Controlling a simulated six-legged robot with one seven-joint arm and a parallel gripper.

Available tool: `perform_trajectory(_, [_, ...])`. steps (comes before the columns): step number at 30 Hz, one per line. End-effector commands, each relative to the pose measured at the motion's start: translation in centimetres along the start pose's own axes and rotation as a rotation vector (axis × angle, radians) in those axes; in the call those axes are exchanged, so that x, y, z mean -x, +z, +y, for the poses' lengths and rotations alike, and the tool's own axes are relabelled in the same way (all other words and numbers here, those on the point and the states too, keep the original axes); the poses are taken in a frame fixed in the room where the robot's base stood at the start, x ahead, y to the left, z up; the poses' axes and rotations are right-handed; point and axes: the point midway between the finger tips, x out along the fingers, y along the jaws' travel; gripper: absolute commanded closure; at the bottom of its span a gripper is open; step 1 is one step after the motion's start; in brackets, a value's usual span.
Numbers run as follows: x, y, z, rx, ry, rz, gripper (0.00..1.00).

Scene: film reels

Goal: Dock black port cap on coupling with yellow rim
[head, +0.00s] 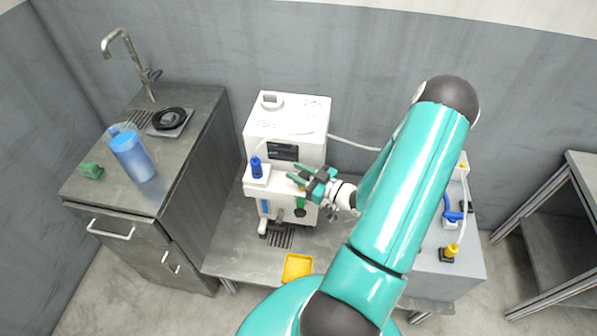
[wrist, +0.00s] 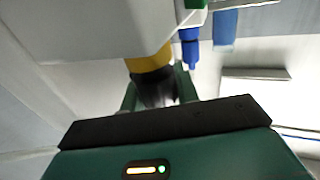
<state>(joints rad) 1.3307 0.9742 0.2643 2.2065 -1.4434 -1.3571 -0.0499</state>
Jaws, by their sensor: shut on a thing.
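My gripper (head: 304,177) is at the front of the white machine (head: 287,120). In the wrist view my gripper (wrist: 158,92) is shut on the black port cap (wrist: 155,88), with a finger on each side of it. The coupling with the yellow rim (wrist: 149,60) sticks out from the white housing straight beyond the cap. The cap meets the yellow rim in the picture; I cannot tell whether it is seated or only in front of it. The head view hides the cap behind my fingers.
A blue fitting (head: 257,167) stands on the machine's left ledge. Blue and green fittings (wrist: 189,45) show right of the coupling in the wrist view. A yellow tray (head: 297,266) lies in front. A grey box with blue and yellow fittings (head: 449,254) stands right.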

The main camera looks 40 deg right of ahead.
Motion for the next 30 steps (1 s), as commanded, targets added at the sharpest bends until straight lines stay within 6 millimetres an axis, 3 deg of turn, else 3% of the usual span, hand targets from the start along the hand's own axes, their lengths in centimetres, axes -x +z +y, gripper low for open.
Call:
perform_trajectory(10, [0.0,0.6,0.0,0.000,0.000,0.000,0.91])
perform_trajectory(11, [0.0,0.7,0.0,0.000,0.000,0.000,0.68])
perform_trajectory(12, [0.0,0.6,0.0,0.000,0.000,0.000,0.60])
perform_trajectory(22, [0.2,0.6,0.0,0.001,0.000,0.000,0.60])
perform_trajectory(30, [2.0,0.6,0.0,0.001,0.001,0.000,0.60])
